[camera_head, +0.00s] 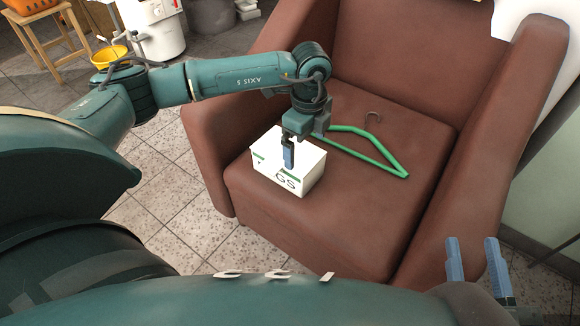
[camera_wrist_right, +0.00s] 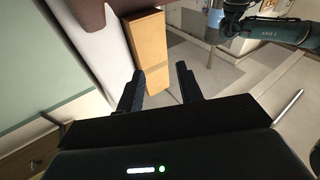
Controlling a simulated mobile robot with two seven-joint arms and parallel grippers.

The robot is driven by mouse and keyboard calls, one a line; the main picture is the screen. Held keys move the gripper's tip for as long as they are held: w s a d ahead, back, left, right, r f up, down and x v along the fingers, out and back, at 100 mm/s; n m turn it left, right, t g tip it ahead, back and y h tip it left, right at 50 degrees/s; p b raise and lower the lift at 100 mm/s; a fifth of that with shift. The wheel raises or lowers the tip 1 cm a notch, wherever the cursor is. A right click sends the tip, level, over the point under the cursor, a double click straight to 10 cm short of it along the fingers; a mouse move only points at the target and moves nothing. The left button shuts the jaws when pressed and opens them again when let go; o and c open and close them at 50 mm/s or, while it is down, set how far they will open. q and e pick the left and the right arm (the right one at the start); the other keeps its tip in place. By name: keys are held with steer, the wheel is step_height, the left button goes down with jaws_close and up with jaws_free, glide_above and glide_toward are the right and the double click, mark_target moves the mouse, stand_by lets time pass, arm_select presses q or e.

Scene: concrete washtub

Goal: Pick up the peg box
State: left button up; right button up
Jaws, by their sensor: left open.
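The peg box, a white box (camera_head: 261,178) with a green stripe and dark lettering, sits on the seat of a brown armchair, near its front left. My left gripper (camera_head: 288,154) points down at the box from above, with a blue finger in front of its top. The other finger is hard to make out, and I cannot tell whether the fingers touch the box. My right gripper (camera_head: 472,243) is at the lower right, away from the box, with its two fingers apart and nothing between them. Its fingers also show in the right wrist view (camera_wrist_right: 160,76).
A green clothes hanger (camera_head: 370,138) lies on the seat (camera_head: 340,205) behind and right of the box. The armchair's armrests (camera_head: 467,150) rise on both sides. A wooden stool (camera_head: 50,38) and a yellow bowl (camera_head: 108,56) stand at the back left. Tiled floor (camera_head: 165,195) lies in front.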

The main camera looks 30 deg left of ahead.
mark_target(307, 160)
arm_select(q)
step_height(307, 160, down, 4)
steer(key=shift+f+b, duration=0.1)
steer(key=shift+b, duration=0.45)
step_height(307, 160, down, 4)
steer(key=shift+w+d+r+b, duration=0.1)
steer(key=shift+d+r+b, duration=0.05)
steer(key=shift+b, duration=1)
steer(key=shift+f, duration=0.55)
arm_select(e)
steer(key=shift+w+a+r+n+t+y, duration=0.1)
steer(key=shift+w+r+n+t+y, duration=0.15)
steer(key=shift+r+y, duration=0.2)
steer(key=shift+w+r+n+t+y, duration=0.15)
steer(key=shift+w+r+t+y, duration=0.05)
steer(key=shift+r+t+y, duration=0.2)
arm_select(q)
steer(key=shift+c, duration=0.3)
steer(key=shift+r, duration=0.1)
steer(key=c, duration=0.7)
steer(key=shift+o, duration=0.2)
arm_select(e)
steer(key=shift+r, duration=0.1)
